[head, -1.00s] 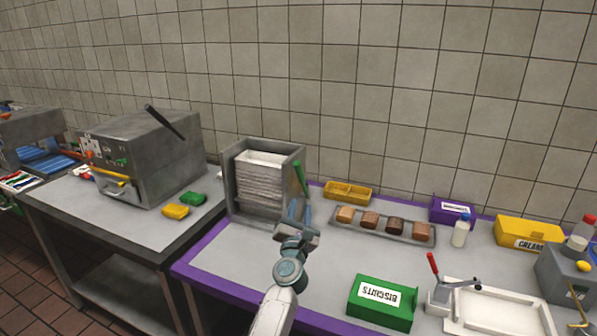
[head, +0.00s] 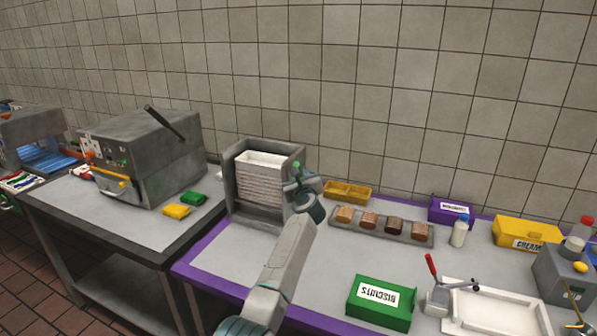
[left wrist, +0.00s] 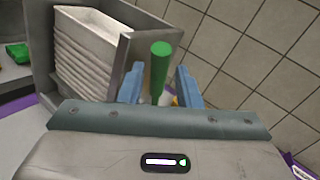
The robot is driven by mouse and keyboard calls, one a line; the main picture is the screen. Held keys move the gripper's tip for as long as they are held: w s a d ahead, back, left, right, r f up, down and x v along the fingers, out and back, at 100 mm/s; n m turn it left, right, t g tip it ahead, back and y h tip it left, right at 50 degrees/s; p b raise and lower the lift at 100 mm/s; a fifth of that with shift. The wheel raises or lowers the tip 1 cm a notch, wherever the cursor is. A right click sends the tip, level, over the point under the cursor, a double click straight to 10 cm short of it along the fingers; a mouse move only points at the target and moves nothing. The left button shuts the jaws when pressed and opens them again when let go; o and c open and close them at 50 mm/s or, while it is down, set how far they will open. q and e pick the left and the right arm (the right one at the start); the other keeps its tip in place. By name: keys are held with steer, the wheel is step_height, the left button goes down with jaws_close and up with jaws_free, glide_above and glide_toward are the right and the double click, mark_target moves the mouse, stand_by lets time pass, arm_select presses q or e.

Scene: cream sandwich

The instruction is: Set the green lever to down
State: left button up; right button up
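The green lever (head: 296,166) is on the right side of a grey metal dispenser (head: 240,190) that holds a stack of white trays (head: 262,160). In the left wrist view the lever (left wrist: 160,66) points up past the dispenser's side wall. My left gripper (head: 298,178) is at the lever and hides its lower part. In the left wrist view the two blue fingers of my left gripper (left wrist: 159,88) are apart, one on each side of the lever, with gaps visible. My right gripper is in neither view.
A yellow bin (head: 347,191) and a grey tray of brown blocks (head: 381,238) stand right of the dispenser. A green biscuits box (head: 380,302) is near the front. The grey counter (head: 215,255) in front of the dispenser is bare.

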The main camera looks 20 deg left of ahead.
arm_select(q)
steer(key=shift+x, duration=1.4)
jaws_close()
